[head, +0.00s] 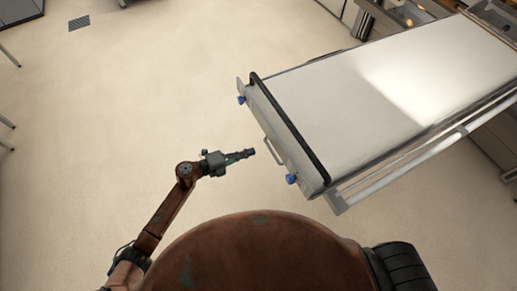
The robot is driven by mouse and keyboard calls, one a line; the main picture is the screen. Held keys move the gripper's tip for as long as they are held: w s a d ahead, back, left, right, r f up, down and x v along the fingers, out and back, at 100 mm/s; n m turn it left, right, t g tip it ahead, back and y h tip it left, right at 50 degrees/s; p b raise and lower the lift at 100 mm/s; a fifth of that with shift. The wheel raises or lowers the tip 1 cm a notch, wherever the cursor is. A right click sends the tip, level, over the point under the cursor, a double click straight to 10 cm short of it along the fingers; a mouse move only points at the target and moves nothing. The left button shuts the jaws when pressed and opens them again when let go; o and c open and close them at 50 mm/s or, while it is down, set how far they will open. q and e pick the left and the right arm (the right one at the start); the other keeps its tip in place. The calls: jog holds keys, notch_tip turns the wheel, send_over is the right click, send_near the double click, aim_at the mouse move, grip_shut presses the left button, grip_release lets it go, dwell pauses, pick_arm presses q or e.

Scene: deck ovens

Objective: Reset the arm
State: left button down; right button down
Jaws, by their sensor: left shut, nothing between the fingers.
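My left gripper (241,156) is shut and empty. It is held out over the floor in front of my base, its tip pointing right towards the near end of a long loader table. A gap of floor shows between the fingertips and the table's metal end handle (270,151). My left arm comes in from the bottom left, bent at the elbow. My right gripper is not in view.
The loader (345,90) has a pale flat top, a black bar (290,130) across its near end and blue knobs (291,179) at the corners. It reaches to deck ovens at the top right. The beige floor (130,100) on the left is clear, with a drain grate (79,23).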

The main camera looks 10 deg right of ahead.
pick_arm(q)
jog(key=v, duration=0.7)
jog(key=shift+a, duration=0.3)
jog(key=shift+s+f, duration=0.1)
jog(key=shift+f, duration=0.05)
